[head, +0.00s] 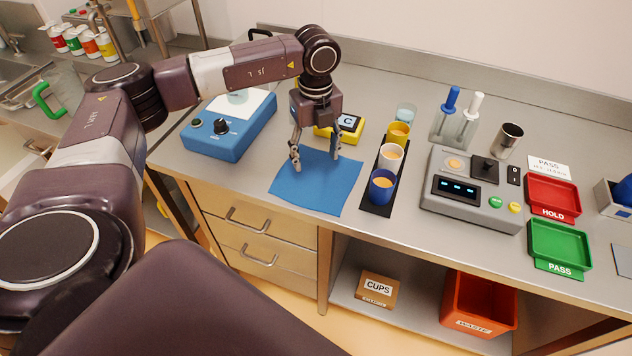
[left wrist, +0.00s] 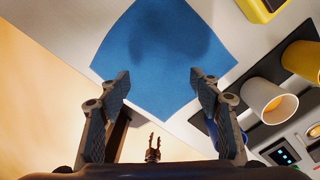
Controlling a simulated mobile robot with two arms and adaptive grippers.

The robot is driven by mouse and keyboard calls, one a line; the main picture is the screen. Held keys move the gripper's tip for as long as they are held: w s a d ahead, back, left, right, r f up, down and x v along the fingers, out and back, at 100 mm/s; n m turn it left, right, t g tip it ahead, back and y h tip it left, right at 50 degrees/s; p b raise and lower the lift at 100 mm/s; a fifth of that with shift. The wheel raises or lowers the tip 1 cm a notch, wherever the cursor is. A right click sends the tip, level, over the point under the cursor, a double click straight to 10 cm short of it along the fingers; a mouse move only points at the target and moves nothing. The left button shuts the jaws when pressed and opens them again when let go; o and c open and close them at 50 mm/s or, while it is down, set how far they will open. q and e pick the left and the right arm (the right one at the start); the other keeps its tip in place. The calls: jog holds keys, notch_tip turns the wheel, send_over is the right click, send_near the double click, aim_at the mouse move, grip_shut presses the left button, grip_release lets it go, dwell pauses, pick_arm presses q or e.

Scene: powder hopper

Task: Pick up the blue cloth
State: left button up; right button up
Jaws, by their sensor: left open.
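The blue cloth (head: 318,186) lies flat on the steel counter, its front corner near the counter's front edge. It also fills the upper middle of the left wrist view (left wrist: 160,55). My left gripper (head: 316,166) is open above the cloth and points down. Its two fingers are spread and nothing is between them. In the left wrist view the fingers (left wrist: 160,82) show on either side of the cloth's near part. I cannot tell whether the fingertips touch the cloth. My right gripper does not clearly show in the head view.
A black strip (head: 376,208) with blue, white and yellow cups stands just right of the cloth. A blue device (head: 228,135) is behind left, and a yellow block (head: 325,131) is behind the cloth. A grey scale-like device (head: 470,190) and red and green trays (head: 558,240) are farther right.

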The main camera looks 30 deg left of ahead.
aim_at(316, 178)
pick_arm(q)
jog(key=shift+f+b, duration=1.4)
jog(key=shift+f, duration=1.25)
jog(key=shift+f, duration=0.15)
jog(key=c, duration=0.3)
jog(key=shift+s+d, duration=0.1)
jog(key=c, duration=1.2)
jog(key=shift+f, duration=0.1)
grip_shut()
notch_tip(316, 178, up, 12)
jog(key=p, duration=0.7)
jog(key=shift+p, duration=0.35)
jog(key=shift+r, duration=0.25)
